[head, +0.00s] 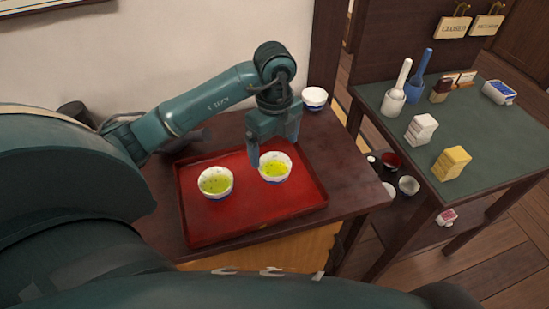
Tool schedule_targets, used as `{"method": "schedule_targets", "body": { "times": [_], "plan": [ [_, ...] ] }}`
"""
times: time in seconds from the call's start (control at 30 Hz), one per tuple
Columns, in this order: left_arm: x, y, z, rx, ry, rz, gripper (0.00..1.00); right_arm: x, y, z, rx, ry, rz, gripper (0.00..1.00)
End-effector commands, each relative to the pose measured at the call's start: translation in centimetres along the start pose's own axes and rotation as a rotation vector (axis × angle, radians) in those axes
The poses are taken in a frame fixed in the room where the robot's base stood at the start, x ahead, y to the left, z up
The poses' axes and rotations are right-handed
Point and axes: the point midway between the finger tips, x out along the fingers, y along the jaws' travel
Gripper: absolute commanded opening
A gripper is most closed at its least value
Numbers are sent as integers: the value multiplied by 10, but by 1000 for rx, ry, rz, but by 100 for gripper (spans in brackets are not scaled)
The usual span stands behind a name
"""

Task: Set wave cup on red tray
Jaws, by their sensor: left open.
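The red tray (248,212) lies on the dark wooden table. A white cup with blue markings and green tea (275,173) stands upright on the tray's right half. A second white cup with green tea (215,188) stands on its left half. A third white and blue cup (315,97) stands off the tray at the table's back right. The patterns are too small to tell which is the wave cup. My left gripper (274,152) is open at the right tray cup, with one finger at its left side and the other by its back right. Contact cannot be told. My right gripper is out of view.
A green-topped side table (450,125) on the right holds pestle-like tools in cups, a white block (420,130), a yellow block (451,163) and small boxes. Several bowls (391,160) sit low between the tables. The tray's front is clear.

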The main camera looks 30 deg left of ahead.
Motion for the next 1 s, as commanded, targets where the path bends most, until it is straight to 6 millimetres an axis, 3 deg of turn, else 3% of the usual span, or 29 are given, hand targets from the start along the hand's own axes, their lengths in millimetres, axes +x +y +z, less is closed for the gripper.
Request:
{"method": "schedule_targets", "body": {
  "times": [0.1, 0.3, 1.0],
  "plan": [
    [-21, -1, 0, -1, -1, -3, 91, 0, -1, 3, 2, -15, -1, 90],
    [-36, 0, 0, 0, 0, 0, 91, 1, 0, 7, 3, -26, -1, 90],
    [-36, 0, 0, 0, 0, 1, 91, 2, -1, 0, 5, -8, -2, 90]
  ]
}}
